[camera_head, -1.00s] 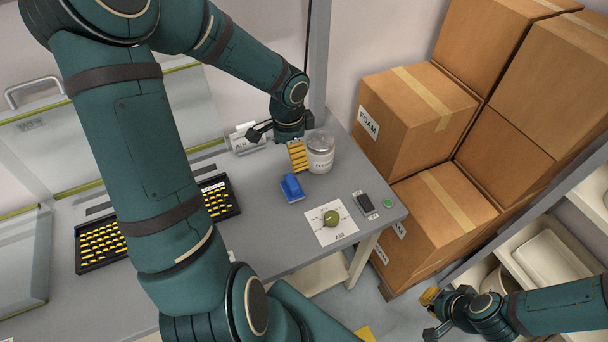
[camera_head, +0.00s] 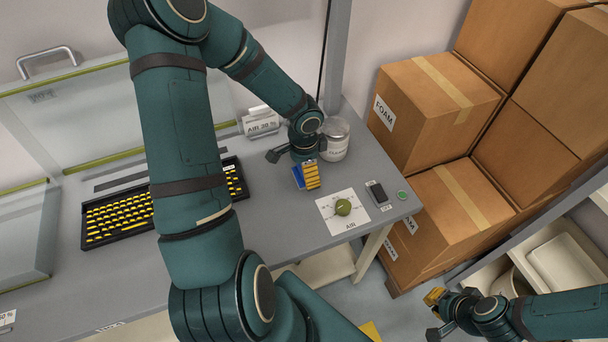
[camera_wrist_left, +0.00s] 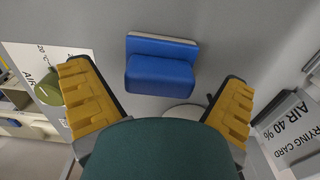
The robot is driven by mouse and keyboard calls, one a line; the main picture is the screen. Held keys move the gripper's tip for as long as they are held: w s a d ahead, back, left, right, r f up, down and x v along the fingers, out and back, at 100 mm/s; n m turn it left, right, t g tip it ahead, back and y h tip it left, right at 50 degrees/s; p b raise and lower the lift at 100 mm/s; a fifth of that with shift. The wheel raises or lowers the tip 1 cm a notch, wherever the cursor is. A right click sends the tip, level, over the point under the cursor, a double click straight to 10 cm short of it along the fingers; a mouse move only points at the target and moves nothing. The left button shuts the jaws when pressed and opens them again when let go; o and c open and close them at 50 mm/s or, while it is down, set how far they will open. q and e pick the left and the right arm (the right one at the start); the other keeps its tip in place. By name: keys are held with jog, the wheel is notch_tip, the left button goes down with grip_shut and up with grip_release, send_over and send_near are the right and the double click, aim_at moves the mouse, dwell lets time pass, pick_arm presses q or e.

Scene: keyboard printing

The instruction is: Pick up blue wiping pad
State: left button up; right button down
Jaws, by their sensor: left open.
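The blue wiping pad (camera_wrist_left: 161,70) lies on the grey table, between and a little beyond the open yellow fingers of my left gripper (camera_wrist_left: 160,98) in the left wrist view. The fingers appear apart from it. In the head view the pad (camera_head: 297,177) is mostly hidden behind the left gripper (camera_head: 311,174), with a blue edge showing. My right gripper (camera_head: 436,308) is at the lower right, away from the table, its yellow fingertips partly seen; its opening is unclear.
A clear labelled jar (camera_head: 335,140) stands close behind the left gripper. A card with a green knob (camera_head: 343,207) and a small black device (camera_head: 376,193) lie to the right. A black keyboard (camera_head: 118,217) with yellow keys lies left. Cardboard boxes (camera_head: 435,115) stand right of the table.

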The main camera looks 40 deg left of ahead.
pick_arm(q)
jog(key=shift+f, duration=0.5)
jog(key=c, duration=1.4)
notch_tip(320, 180, up, 10)
jog(key=shift+r+p, duration=0.1)
jog(key=shift+p, duration=1.15)
